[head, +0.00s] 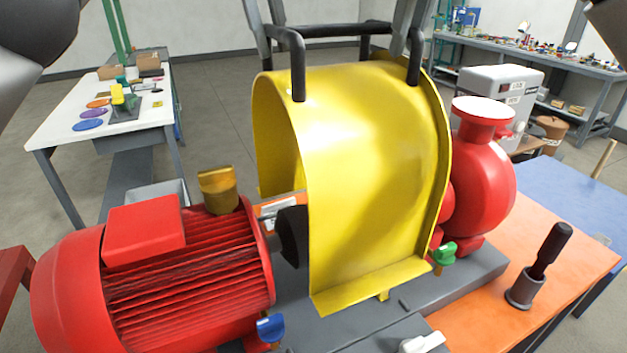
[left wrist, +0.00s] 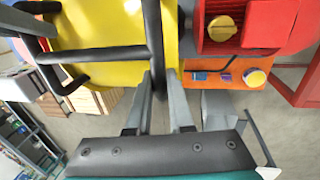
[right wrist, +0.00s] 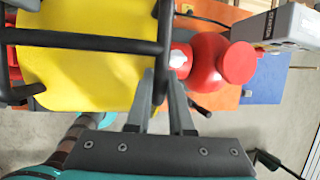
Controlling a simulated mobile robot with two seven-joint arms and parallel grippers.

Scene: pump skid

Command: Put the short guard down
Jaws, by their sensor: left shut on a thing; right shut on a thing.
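The short guard (head: 355,150) is a yellow arched cover with black bar handles on top. It is upright over the shaft gap between the red motor (head: 185,275) and the red pump (head: 485,160). Its near flange is low over the grey baseplate (head: 470,268); I cannot tell whether it touches. My left gripper (head: 270,18) is shut on the handle at the motor end, seen between its fingers in the left wrist view (left wrist: 162,85). My right gripper (head: 408,28) is shut on the handle at the pump end, also in the right wrist view (right wrist: 162,85). The guard hides most of the coupling.
A brass-coloured piece (head: 218,190) stands beside the motor. A green knob (head: 442,252) and a blue knob (head: 270,328) are near the guard's ends. A black-handled tool (head: 548,250) stands in a grey holder on the orange surface (head: 480,325). A white table (head: 95,115) is behind left.

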